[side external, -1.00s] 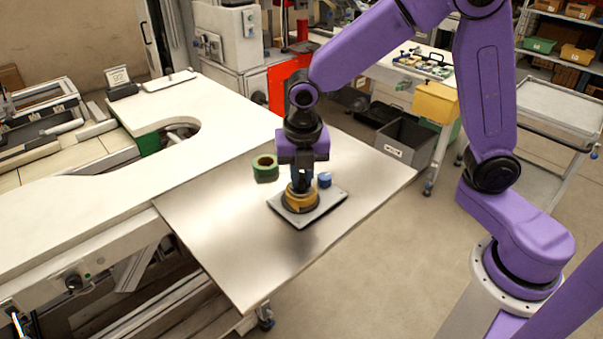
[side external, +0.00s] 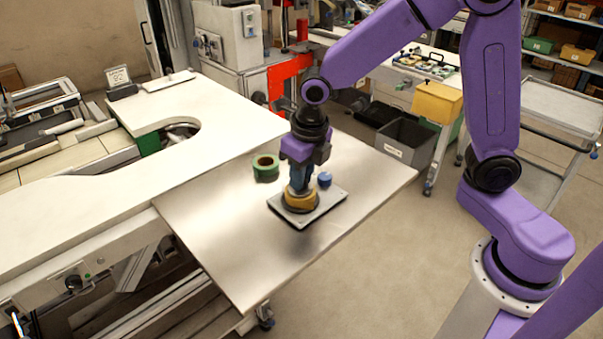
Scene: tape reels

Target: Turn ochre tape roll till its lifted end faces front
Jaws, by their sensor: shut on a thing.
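The ochre tape roll (side external: 300,203) lies flat on a grey square plate (side external: 325,208) with a dark edge, on the metal table. My gripper (side external: 300,190) points down from above and is shut on the ochre tape roll. Its fingers cover part of the roll's top. The lifted tape end cannot be made out at this size.
A green tape roll (side external: 265,168) stands on the table behind and left of the plate. A small blue object (side external: 324,180) is close to the gripper on the right, at the plate's back edge. The metal table (side external: 225,240) is clear at the front and left.

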